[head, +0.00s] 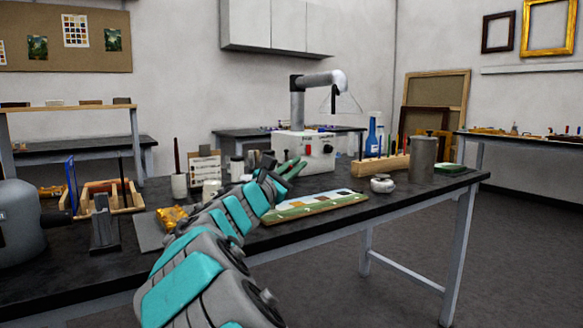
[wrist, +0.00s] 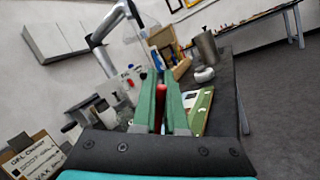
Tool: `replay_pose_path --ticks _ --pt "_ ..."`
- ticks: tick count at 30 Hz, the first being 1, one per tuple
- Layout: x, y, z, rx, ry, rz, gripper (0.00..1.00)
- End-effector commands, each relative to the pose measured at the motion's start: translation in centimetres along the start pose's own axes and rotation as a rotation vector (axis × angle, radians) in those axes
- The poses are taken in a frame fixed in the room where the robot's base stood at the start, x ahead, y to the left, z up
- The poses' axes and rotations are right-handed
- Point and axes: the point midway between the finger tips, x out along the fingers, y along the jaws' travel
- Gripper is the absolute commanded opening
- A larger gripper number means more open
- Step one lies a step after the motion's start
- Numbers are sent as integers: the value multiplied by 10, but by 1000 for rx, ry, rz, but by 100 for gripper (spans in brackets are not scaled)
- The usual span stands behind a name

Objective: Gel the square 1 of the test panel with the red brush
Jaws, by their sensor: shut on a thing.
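Square 1 cannot be told apart.
A wooden block (head: 380,166) with upright handles, a grey canister (head: 423,160) and a small white pot (head: 382,184) stand right of the panel. A white box (head: 303,150) with a jointed arm stands behind. A white cup (head: 179,187) holds a dark red handle at left.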

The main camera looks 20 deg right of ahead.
Motion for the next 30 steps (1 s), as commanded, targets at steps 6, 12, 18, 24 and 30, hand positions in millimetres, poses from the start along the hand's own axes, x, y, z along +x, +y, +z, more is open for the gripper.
replay_pose_path --ticks 6,12,18,24,30 --pt "6 -3 0 -1 0 -1 0" --pt "0 1 0 0 2 1 0" --pt "-9 6 0 0 3 1 0" --pt "-17 9 0 -1 3 2 0" --pt "-14 6 0 -1 1 0 0"
